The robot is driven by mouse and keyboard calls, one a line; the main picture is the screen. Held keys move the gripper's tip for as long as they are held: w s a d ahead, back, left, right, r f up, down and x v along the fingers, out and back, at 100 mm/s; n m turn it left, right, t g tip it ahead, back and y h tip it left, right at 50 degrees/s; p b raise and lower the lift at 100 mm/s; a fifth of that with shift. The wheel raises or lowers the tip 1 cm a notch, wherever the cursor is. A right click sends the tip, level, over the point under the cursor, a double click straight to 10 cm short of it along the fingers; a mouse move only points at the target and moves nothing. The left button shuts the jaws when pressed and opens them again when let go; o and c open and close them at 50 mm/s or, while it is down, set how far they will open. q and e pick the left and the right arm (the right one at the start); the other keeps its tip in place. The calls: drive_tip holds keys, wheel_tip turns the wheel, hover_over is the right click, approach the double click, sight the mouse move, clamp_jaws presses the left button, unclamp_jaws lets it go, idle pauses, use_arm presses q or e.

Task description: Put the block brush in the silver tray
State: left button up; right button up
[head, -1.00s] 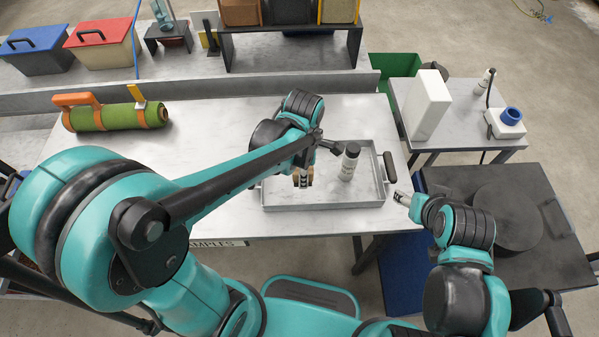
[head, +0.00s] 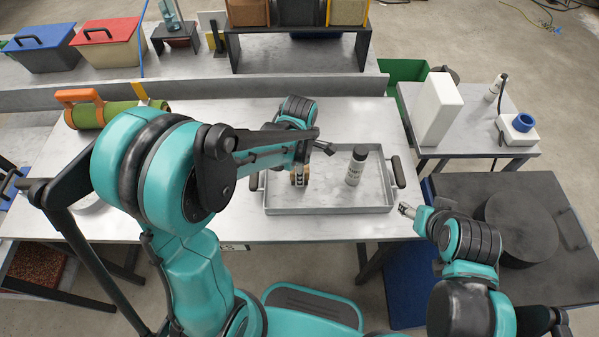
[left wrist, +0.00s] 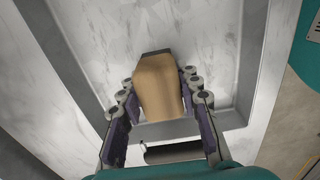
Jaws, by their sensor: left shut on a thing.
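The silver tray (head: 330,208) lies on the light worktable in front of me. My left gripper (head: 300,177) is over the left part of the tray and points down. It is shut on the block brush (left wrist: 160,85), whose tan wooden block shows between the fingers in the left wrist view. In the head view the brush (head: 299,181) is partly hidden by the fingers. I cannot tell whether it touches the tray floor. My right gripper (head: 406,210) is beyond the tray's right side, away from the brush; its finger opening is too small to tell.
A dark-capped bottle (head: 355,166) stands in the tray, right of my left gripper. A side table (head: 490,148) on the right holds a white box (head: 439,110).

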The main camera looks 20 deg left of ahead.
use_arm(q)
drive_tip(key=shift+f, duration=0.2)
drive_tip(key=o, duration=1.2)
drive_tip(key=shift+r, duration=0.1)
